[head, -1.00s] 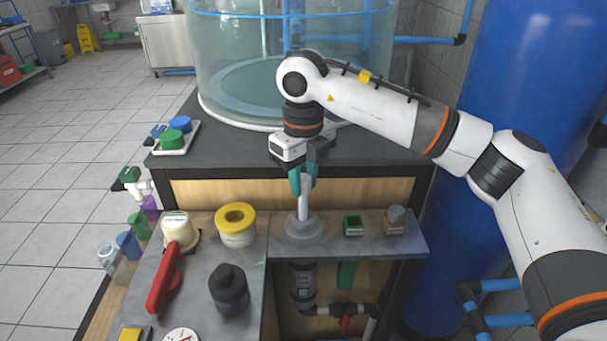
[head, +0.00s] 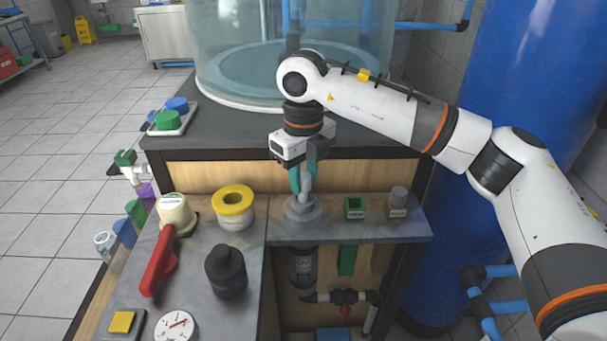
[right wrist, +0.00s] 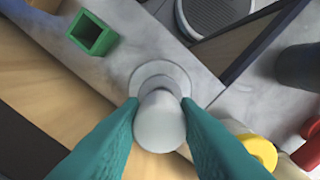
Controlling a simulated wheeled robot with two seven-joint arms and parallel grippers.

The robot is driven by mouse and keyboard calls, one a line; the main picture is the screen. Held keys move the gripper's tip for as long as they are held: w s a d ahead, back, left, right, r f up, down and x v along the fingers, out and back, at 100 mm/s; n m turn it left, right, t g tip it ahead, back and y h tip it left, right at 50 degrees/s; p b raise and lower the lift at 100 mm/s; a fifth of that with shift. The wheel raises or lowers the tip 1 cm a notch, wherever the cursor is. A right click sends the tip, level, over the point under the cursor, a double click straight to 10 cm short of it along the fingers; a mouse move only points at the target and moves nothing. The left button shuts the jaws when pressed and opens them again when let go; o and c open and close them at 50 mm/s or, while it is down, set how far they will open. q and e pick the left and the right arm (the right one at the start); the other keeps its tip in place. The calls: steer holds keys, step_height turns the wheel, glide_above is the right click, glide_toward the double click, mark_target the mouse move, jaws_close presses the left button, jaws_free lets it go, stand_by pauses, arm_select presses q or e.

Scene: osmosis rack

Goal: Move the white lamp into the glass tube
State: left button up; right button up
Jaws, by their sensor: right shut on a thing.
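The white lamp (head: 307,183) is between the teal fingers of my right gripper (head: 302,185), which is shut on it. It is roughly upright over a round grey fitting (head: 303,212) on the grey shelf. In the right wrist view its pale rounded top (right wrist: 160,122) sits between the fingers (right wrist: 160,120), in front of the fitting's ring (right wrist: 158,78). My left gripper is out of view.
On the shelf, a green square holder (head: 354,208) and a grey-capped block (head: 397,202) stand right of the fitting. A large glass tank (head: 290,75) rises behind.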

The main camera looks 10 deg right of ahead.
steer(key=shift+f+b, duration=0.85)
steer(key=shift+f, duration=0.35)
steer(key=o, duration=0.9)
steer(key=shift+c, duration=0.2)
steer(key=shift+o, duration=0.6)
steer(key=shift+o, duration=1.4)
steer(key=shift+r, duration=0.1)
step_height(320, 180, up, 8)
steer(key=p, duration=0.5)
